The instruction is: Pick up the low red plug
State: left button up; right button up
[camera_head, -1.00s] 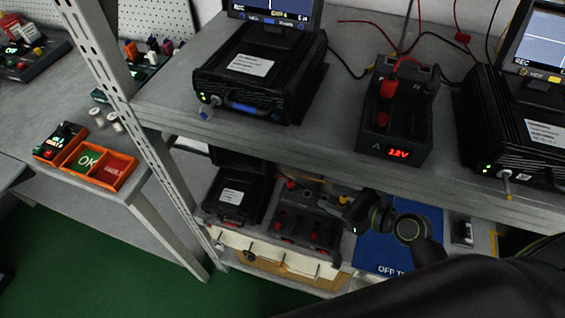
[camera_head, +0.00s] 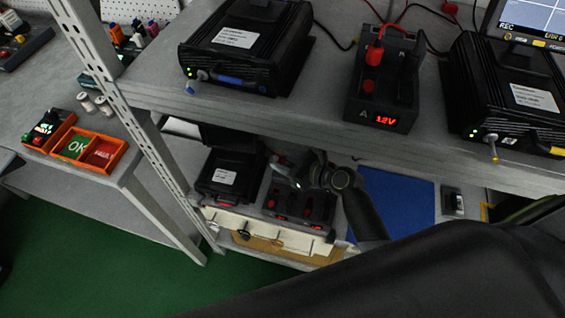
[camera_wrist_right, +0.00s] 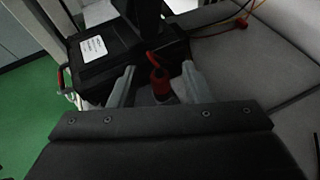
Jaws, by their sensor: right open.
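The low red plug (camera_wrist_right: 161,84) shows in the right wrist view, with a red lead rising from its top. It sits between the two open fingers of my right gripper (camera_wrist_right: 158,87), with visible room on both sides. In the head view, my right gripper (camera_head: 291,172) is over the back of the low dark power unit (camera_head: 298,209) on the lower shelf. It hides the plug there. My left gripper is not in view.
A black case (camera_head: 230,178) stands left of the low unit. A blue mat (camera_head: 400,205) lies to its right.

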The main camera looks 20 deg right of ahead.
aim_at(284, 160)
jog(key=x, duration=0.2)
jog(key=shift+w+a+f, duration=0.15)
jog(key=shift+w, duration=0.05)
jog(key=shift+w+a+f, duration=0.15)
jog(key=shift+w+a, duration=0.1)
jog(key=shift+w, duration=0.1)
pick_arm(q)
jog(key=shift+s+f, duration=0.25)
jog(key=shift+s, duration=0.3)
pick_arm(e)
jog(key=c, duration=0.9)
pick_arm(q)
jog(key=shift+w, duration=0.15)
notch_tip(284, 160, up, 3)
jog(key=p, duration=0.2)
jog(key=shift+p, duration=0.3)
pick_arm(e)
notch_tip(284, 160, up, 10)
